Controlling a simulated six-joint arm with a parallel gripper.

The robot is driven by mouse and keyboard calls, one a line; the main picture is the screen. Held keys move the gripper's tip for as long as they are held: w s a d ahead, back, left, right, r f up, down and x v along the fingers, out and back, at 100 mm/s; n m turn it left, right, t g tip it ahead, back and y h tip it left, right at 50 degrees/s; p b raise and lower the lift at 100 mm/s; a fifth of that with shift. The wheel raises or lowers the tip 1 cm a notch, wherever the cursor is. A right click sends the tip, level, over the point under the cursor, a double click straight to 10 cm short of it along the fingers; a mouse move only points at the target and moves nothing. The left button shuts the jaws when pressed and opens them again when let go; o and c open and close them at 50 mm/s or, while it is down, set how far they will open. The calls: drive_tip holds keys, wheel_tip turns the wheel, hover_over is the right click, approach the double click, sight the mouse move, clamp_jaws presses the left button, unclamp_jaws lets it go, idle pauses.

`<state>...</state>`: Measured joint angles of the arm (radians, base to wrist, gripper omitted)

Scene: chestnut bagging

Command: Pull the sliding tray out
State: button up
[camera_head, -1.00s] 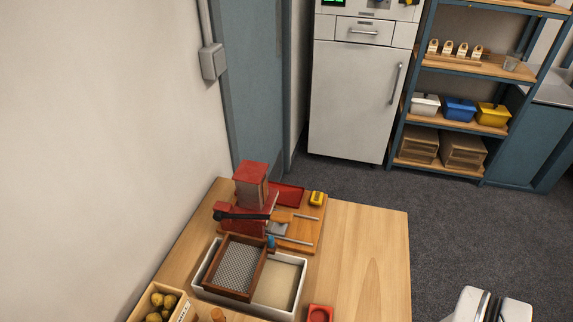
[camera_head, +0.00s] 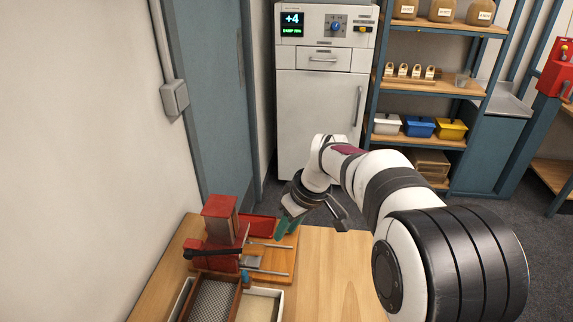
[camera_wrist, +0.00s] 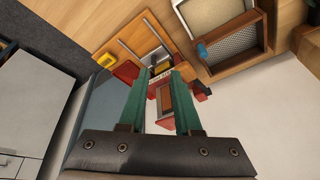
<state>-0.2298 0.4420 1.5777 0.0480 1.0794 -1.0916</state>
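A red press-like device (camera_head: 221,228) with a black lever stands on a wooden board (camera_head: 287,250) with metal rails. A shallow red tray (camera_head: 262,227) sits behind it at the right. Which part is the sliding tray is not clear. My gripper (camera_head: 284,230) with green fingers hangs close to the board's right side, pointing down. In the wrist view my gripper (camera_wrist: 156,76) is open, its two fingers apart with nothing held between them. Past the fingertips show the device's red body (camera_wrist: 158,108), the red tray (camera_wrist: 126,71) and the rails. No contact is visible.
A mesh-bottomed wooden frame (camera_head: 239,303) with a blue tab lies over a white bin (camera_head: 276,297) at the front. The wooden table (camera_head: 335,275) is bare to the right. A white cabinet (camera_head: 315,110) with a shut drawer stands behind.

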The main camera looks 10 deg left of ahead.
sight(244, 225)
drive_tip(key=w+a+f+n, duration=0.1)
drive_tip(key=w+a+f, duration=0.1)
drive_tip(key=f, duration=0.4)
drive_tip(key=w+a+f+n, duration=0.1)
drive_tip(key=w+a+f, duration=0.2)
drive_tip(key=a+f, duration=0.1)
drive_tip(key=w+a+f, duration=0.2)
drive_tip(key=a+f, duration=0.1)
drive_tip(key=f, duration=0.4)
drive_tip(key=shift+w+f+n, duration=0.15)
drive_tip(key=shift+f+n, duration=0.15)
drive_tip(key=shift+n, duration=0.1)
clamp_jaws()
idle(0.4)
